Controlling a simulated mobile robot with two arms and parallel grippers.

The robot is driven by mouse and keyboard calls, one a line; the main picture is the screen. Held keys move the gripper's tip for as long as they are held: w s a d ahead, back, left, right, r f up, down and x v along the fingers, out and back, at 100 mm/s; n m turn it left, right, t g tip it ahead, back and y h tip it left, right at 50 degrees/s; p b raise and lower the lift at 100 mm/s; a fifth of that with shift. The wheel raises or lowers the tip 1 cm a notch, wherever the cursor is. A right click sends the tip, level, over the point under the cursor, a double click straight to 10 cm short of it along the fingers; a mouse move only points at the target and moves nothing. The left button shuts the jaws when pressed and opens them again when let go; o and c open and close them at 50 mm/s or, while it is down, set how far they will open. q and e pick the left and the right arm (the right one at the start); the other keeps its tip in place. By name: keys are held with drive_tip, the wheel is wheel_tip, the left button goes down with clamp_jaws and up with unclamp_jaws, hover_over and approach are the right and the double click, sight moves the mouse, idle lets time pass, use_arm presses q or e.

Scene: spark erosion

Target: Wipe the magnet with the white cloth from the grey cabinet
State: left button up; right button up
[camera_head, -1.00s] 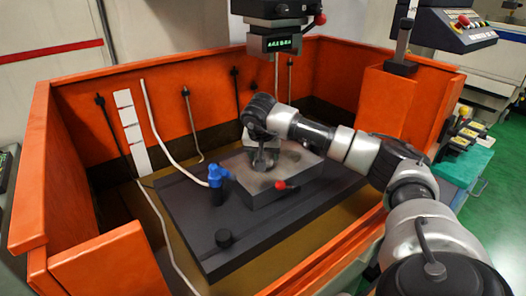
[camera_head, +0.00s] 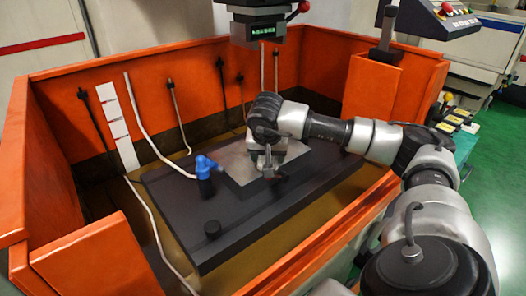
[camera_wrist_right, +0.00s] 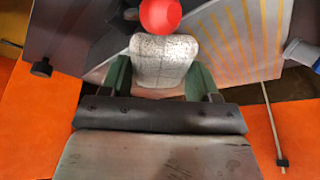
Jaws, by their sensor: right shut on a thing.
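The magnet (camera_head: 238,160) is a grey block on the dark plate inside the orange tank. Its bare, lighter top shows left of my right gripper (camera_head: 268,170). In the right wrist view, the magnet (camera_wrist_right: 240,40) has yellow stripes on its face. My right gripper, in its wrist view (camera_wrist_right: 162,78), is shut on a pale, speckled wad, the white cloth (camera_wrist_right: 165,60), between its green fingers. A red ball knob (camera_wrist_right: 160,14) is just beyond the cloth. My left gripper is not in view.
The machine head (camera_head: 253,25) hangs above. Orange tank walls (camera_head: 55,150) surround the plate.

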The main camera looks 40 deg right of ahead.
drive_tip(key=shift+s+d+f, duration=0.1)
drive_tip(key=shift+s+d, duration=0.05)
drive_tip(key=shift+d, duration=0.4)
drive_tip(key=shift+s+d, duration=0.15)
drive_tip(key=shift+d, duration=0.35)
drive_tip(key=shift+w+d+p, duration=0.15)
drive_tip(key=shift+w+p, duration=0.2)
drive_tip(key=shift+w, duration=0.75)
drive_tip(key=shift+w+d+p, duration=0.2)
drive_tip(key=shift+w+p, duration=0.4)
drive_tip(key=shift+w, duration=1.25)
drive_tip(key=shift+w+d, duration=0.1)
drive_tip(key=shift+w, duration=0.85)
drive_tip(key=shift+s+d, duration=0.2)
drive_tip(key=shift+d, duration=0.9)
drive_tip(key=shift+s+a, duration=0.15)
drive_tip(key=shift+s, duration=1.8)
drive_tip(key=shift+s+a, duration=0.2)
drive_tip(key=shift+s, duration=1.65)
drive_tip(key=shift+s+d, duration=0.1)
drive_tip(key=shift+d, duration=0.95)
drive_tip(key=shift+w+d, duration=0.1)
drive_tip(key=shift+w, duration=0.75)
drive_tip(key=shift+w+d+p, duration=0.2)
drive_tip(key=shift+w+p, duration=0.65)
drive_tip(key=shift+w, duration=0.95)
drive_tip(key=shift+w+d, duration=0.1)
drive_tip(key=shift+w, duration=1.05)
